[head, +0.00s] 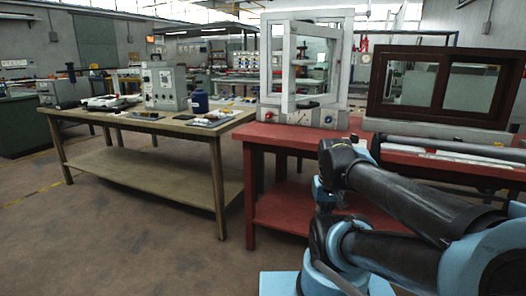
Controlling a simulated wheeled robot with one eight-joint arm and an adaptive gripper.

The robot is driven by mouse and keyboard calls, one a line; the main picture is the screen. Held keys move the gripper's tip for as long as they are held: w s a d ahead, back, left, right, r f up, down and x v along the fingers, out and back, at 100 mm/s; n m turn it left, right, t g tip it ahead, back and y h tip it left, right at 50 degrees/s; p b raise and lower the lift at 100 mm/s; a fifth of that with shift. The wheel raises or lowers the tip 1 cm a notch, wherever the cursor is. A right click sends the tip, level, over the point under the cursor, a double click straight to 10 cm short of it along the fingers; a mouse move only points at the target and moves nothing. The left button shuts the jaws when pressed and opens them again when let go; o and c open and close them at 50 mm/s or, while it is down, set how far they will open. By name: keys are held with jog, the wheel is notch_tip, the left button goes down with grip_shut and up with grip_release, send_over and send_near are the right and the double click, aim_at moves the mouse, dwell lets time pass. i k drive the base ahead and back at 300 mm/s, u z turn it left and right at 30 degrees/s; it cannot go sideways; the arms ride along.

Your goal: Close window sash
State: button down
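A white window frame (264,65) stands upright on a red workbench, right of the picture's middle. Its white-framed sash (287,70) with a clear pane looks swung out at an angle toward me, apart from the frame on one side. A dark brown frame with two panes (440,85) stands to its right; I cannot tell whether its sash is open. My black and blue arm is folded at the lower right, in front of the red bench and apart from both windows. My gripper's fingers cannot be made out.
The red workbench (285,134) carries both frames, with long grey bars (450,146) lying in front of the brown one. A wooden table (150,122) to the left holds a grey machine (164,86), a blue container (199,102) and small tools. Brown floor (120,225) is clear at the lower left.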

aim_at(291, 28)
jog(key=z, duration=1.05)
jog(key=k, duration=0.9)
jog(key=u, duration=0.85)
jog(key=i, duration=0.5)
jog(key=u, duration=0.05)
